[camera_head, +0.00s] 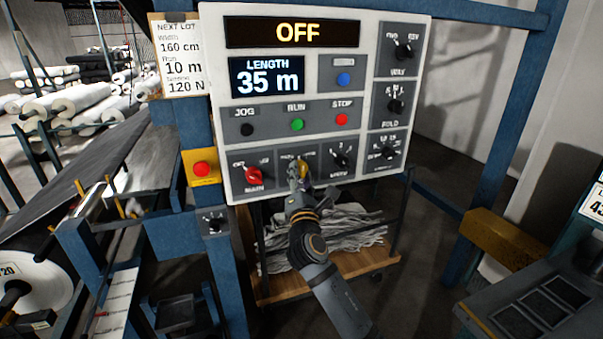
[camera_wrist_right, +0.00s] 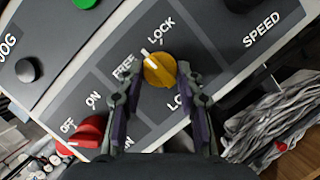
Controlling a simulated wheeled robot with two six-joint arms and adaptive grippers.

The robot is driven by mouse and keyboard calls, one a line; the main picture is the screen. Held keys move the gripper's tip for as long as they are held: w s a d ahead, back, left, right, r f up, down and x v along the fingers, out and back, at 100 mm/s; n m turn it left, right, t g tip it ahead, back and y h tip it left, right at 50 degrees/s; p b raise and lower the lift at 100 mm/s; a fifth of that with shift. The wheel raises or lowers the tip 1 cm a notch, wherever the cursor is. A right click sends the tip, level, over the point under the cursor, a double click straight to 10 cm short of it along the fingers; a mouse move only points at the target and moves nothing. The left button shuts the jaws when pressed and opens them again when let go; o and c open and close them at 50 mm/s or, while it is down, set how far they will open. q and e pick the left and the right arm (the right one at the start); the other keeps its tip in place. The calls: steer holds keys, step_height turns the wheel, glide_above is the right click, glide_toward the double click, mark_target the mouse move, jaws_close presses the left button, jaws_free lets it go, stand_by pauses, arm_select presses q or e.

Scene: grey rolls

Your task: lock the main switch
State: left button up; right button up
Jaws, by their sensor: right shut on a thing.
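The red main switch (camera_head: 253,175) is at the panel's lower left, above the MAIN label. In the right wrist view the red knob (camera_wrist_right: 88,133) has its white mark on the OFF side. Right of it is the yellow lock knob (camera_head: 303,170), partly hidden by my right gripper (camera_head: 298,178). In the right wrist view the yellow knob (camera_wrist_right: 159,71) sits between the fingertips of my right gripper (camera_wrist_right: 160,80), which is shut on it. Its white pointer is between the FREE and LOCK labels. My left gripper is not in view.
The panel (camera_head: 315,188) shows OFF on its top display (camera_head: 297,33). Black dials, including the SPEED dial (camera_head: 341,154), sit at the right. A yellow box with a red button (camera_head: 202,169) is at the left. A cart with grey material (camera_head: 335,228) stands below.

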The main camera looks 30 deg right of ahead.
steer(key=m, duration=0.2)
steer(key=m+g+p, duration=0.2)
steer(key=m, duration=0.1)
steer(key=shift+a+r+m+h, duration=0.15)
steer(key=shift+r+m+h, duration=0.15)
steer(key=shift+h, duration=0.1)
steer(key=shift+r+m+g+p, duration=0.1)
steer(key=shift+m+g+p, duration=0.9)
steer(key=shift+m+p, duration=0.95)
steer(key=shift+m+y, duration=0.3)
steer(key=shift+m, duration=0.15)
steer(key=o, duration=1.2)
steer(key=shift+r, duration=0.1)
